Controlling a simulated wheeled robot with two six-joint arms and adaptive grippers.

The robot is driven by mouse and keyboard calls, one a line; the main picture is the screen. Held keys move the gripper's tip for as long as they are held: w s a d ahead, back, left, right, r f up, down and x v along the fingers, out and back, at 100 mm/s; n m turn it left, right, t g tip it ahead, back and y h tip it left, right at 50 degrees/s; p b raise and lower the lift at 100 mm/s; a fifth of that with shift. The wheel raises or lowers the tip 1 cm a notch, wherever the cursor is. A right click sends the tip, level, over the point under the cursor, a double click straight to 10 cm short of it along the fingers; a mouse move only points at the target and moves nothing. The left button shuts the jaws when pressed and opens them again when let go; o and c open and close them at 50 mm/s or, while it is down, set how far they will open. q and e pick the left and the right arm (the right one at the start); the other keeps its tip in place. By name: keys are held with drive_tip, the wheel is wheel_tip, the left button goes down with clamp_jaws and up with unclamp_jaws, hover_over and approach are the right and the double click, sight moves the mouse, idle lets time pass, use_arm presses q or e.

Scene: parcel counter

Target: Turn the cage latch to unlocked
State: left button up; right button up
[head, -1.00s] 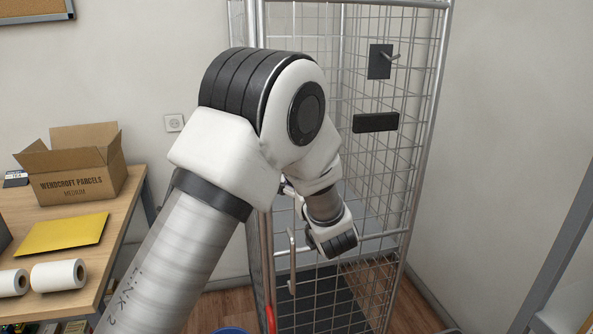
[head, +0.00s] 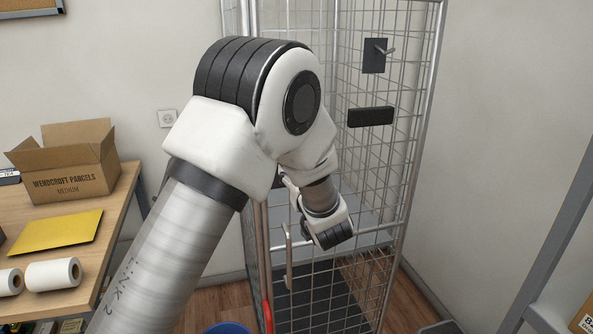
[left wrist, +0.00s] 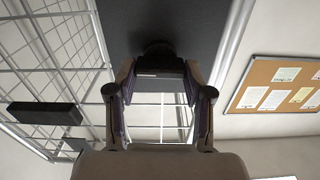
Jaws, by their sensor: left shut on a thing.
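The wire cage (head: 408,150) stands in the middle of the head view. In the left wrist view my left gripper (left wrist: 159,74) is shut on a dark rounded knob, which I take to be the cage latch (left wrist: 157,52). The knob sits in front of a dark grey plate (left wrist: 175,22). The jaws hide much of the latch, so I cannot tell which way it is turned. My right gripper is in neither view.
A wooden table (head: 112,232) at the left holds an open carton (head: 75,165), a yellow envelope (head: 58,229) and white rolls (head: 52,274). A black block (head: 370,117) and a dark plate with a peg (head: 374,57) are on the cage mesh. A grey post stands at far right.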

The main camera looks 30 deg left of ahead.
use_arm(q)
drive_tip(key=m+p, duration=0.4)
drive_tip(key=shift+r, duration=0.1)
drive_tip(key=m+p, duration=0.7)
drive_tip(key=m, duration=0.2)
drive_tip(key=shift+w, duration=0.1)
drive_tip(key=m+p, duration=0.2)
drive_tip(key=m, duration=0.2)
drive_tip(key=shift+w+f+m+p, duration=0.1)
drive_tip(key=shift+f+m+p, duration=0.15)
drive_tip(key=shift+m+p, duration=0.15)
drive_tip(key=shift+a, duration=0.1)
drive_tip(key=o, duration=1.1)
drive_tip(key=shift+o, duration=0.3)
drive_tip(key=shift+a+f, duration=0.1)
drive_tip(key=shift+a, duration=0.15)
drive_tip(key=shift+d, duration=0.15)
